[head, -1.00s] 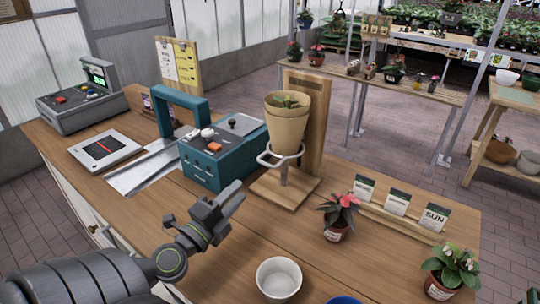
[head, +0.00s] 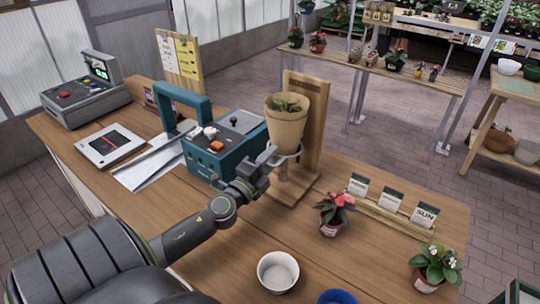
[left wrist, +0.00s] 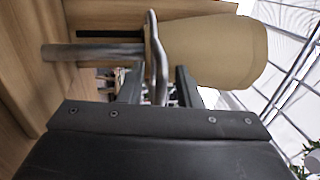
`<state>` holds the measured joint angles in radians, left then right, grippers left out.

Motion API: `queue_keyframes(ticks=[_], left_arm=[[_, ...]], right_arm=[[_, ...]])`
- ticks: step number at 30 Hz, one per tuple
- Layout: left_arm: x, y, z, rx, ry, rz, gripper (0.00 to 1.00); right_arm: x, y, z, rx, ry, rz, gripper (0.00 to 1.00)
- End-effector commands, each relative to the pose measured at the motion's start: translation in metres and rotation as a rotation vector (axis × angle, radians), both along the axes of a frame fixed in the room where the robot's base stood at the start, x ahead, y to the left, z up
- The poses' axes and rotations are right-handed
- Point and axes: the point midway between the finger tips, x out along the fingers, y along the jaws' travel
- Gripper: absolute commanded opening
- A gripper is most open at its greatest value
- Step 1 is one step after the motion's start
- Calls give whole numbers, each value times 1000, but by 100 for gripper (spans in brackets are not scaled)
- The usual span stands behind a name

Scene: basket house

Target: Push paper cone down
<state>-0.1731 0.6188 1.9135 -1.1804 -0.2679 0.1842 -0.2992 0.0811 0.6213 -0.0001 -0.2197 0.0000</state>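The tan paper cone (head: 286,127) holds a green plant and sits in a metal ring (head: 291,155) on a wooden stand (head: 306,115). My left gripper (head: 270,164) is at the ring, just below and left of the cone in the head view. In the left wrist view, the cone (left wrist: 205,50) lies sideways beyond the ring (left wrist: 154,60). The two fingers of the left gripper (left wrist: 158,88) are apart, one on each side of the ring. I cannot tell whether they touch ring or cone. My right gripper is not in view.
A teal machine (head: 222,150) stands left of the stand. A white bowl (head: 277,271), a blue bowl (head: 337,297) and potted plants (head: 335,214) are in front and right. Seed packets (head: 391,204) stand in a wooden holder. Bare tabletop lies between the bowls and the stand.

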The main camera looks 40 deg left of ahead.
Motion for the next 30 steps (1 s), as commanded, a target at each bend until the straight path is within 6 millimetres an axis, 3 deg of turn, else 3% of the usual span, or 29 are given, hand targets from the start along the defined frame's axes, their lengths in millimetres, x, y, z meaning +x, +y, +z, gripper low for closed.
queue_keyframes(ticks=[8, 16, 25, 30], left_arm=[[1, 0, 0, 0, 0, 0, 31], [1, 0, 0, 0, -1, 1, 0], [2, 0, 1, 1, -4, 1, 0], [2, 0, -10, 1, -4, 1, 0]], right_arm=[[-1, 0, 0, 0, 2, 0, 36], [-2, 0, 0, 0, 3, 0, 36], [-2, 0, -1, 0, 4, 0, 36], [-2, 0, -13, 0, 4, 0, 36]])
